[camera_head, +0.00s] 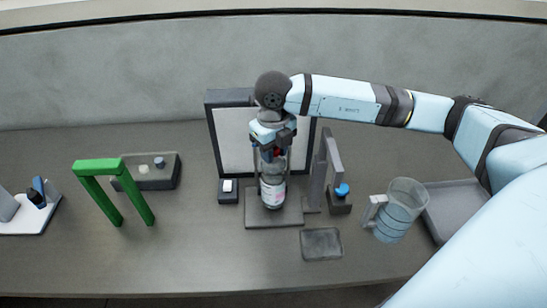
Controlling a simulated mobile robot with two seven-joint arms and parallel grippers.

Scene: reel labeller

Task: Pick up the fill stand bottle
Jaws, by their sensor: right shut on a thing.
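The fill stand bottle (272,192) is clear with a pale label and stands upright on the base plate of the fill stand (258,218). Its top shows a bit of red and is partly hidden by my right gripper (274,157). My right arm comes in from the right and points the gripper straight down over the bottle. The gripper is shut on the upper part of the bottle. I cannot tell any gap between the bottle's bottom and the plate. My left gripper is not in view.
A white panel with a dark frame (230,140) stands behind the bottle. A grey post (318,180) and a blue-topped block (341,203) are close on its right. A clear jug (397,212), grey tray (455,205), dark pad (321,243) and green arch (98,167) stand around.

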